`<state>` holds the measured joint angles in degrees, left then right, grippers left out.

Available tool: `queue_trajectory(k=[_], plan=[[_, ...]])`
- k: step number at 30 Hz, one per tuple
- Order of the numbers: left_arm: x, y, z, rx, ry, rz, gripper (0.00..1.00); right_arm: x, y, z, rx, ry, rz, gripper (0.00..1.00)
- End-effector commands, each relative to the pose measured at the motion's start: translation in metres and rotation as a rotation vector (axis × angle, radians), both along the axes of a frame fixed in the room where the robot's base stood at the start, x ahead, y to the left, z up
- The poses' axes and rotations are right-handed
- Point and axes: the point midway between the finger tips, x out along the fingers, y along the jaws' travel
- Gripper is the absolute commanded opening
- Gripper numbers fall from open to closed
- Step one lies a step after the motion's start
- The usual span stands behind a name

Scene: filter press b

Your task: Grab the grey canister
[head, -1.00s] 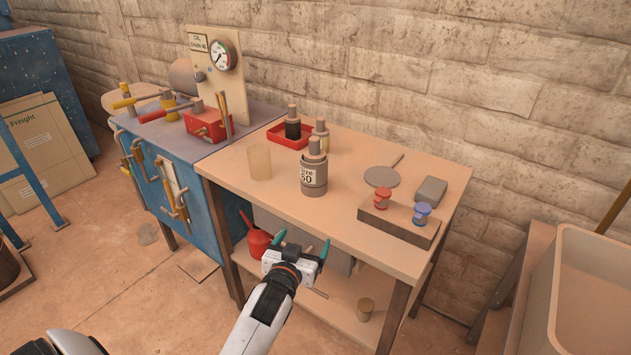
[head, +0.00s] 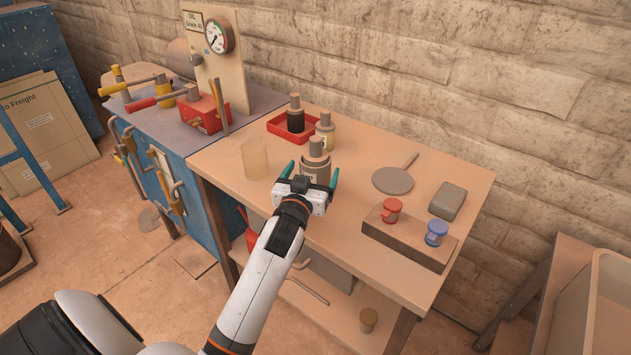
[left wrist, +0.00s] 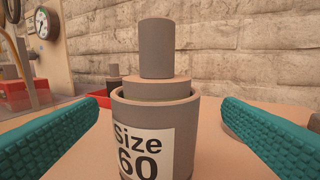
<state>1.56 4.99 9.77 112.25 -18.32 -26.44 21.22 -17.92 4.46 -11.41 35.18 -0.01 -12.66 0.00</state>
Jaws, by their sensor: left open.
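The grey canister (head: 316,161) stands upright on the wooden table (head: 400,267), with a narrower grey cylinder rising from its top. In the left wrist view the canister (left wrist: 182,108) is in the middle, its white label reading "Size 60". My left gripper (head: 310,179) is open just in front of the canister, at the near side of the table. Its teal fingers (left wrist: 160,130) stand left and right of the canister, with a gap on each side. In the head view the gripper hides the canister's lower part. My right gripper is not in view.
A pale translucent cup (head: 255,160) stands left of the canister. To the right are a round paddle (head: 392,181), a block with red and blue knobs (head: 400,240) and a grey block (head: 447,202).

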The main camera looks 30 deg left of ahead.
Motion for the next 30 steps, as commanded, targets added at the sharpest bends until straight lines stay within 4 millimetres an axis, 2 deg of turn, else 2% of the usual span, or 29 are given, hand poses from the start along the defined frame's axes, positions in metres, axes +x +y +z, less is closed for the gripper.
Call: queue_trajectory(k=[5,9,15,24,30], plan=[[0.012,0.004,0.000,0.001,0.000,0.000,0.89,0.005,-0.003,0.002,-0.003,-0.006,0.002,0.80],[0.029,0.013,0.002,0.002,0.001,0.001,0.89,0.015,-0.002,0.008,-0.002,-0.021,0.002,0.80],[0.052,0.021,0.000,0.001,0.000,0.001,0.89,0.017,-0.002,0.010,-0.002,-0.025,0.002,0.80],[0.056,0.022,-0.001,0.001,0.000,0.000,0.89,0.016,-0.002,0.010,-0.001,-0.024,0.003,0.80],[0.056,0.022,-0.001,0.000,0.001,0.000,0.57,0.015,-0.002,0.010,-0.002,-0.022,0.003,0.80]])
